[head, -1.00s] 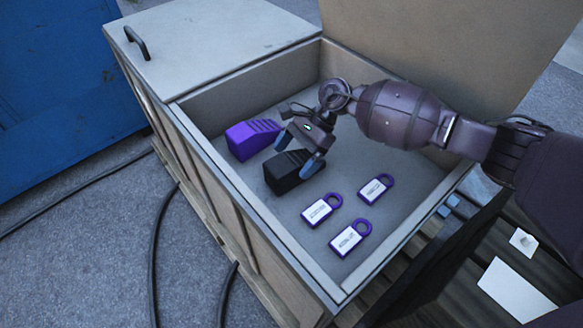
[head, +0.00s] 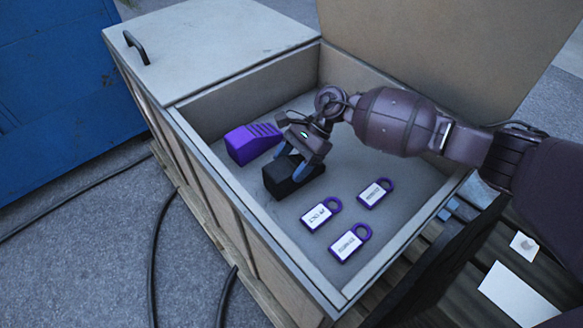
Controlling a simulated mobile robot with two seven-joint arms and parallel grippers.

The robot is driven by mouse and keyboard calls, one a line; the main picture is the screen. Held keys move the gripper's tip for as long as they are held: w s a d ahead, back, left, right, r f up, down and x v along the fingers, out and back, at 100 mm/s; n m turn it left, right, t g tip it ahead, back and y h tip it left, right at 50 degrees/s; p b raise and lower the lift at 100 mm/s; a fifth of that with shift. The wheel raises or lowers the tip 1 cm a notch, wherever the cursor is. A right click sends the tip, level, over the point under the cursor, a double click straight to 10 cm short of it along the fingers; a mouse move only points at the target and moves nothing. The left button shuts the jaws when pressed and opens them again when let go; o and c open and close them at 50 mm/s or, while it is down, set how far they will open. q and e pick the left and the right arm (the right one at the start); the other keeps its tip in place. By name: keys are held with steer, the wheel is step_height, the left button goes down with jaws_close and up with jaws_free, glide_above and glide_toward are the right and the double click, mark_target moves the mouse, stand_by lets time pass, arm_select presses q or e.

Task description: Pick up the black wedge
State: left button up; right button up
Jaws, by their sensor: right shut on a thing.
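The black wedge (head: 281,184) lies in the open compartment of the wooden crate, in the head view. My right gripper (head: 293,169) is over it from above, with its blue-tipped fingers shut on the wedge. The wedge looks to be at the crate floor; I cannot tell whether it is lifted. The gripper hides part of its top. A purple wedge (head: 247,143) lies just behind and left of it. My left gripper is not in view.
Several purple-ringed white tags lie on the crate floor, one of them near the front (head: 349,243). The crate's side wall (head: 240,222) stands close left of the wedges. The raised lid (head: 430,50) is at the back right. Black cables (head: 153,250) lie on the ground outside.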

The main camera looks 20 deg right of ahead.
mark_target(291, 163)
step_height(291, 163, up, 9)
steer(key=shift+w+f+p, duration=0.1)
steer(key=shift+f+p, duration=0.05)
steer(key=shift+p, duration=1.05)
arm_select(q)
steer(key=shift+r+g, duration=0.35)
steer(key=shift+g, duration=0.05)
arm_select(e)
steer(key=shift+r, duration=0.75)
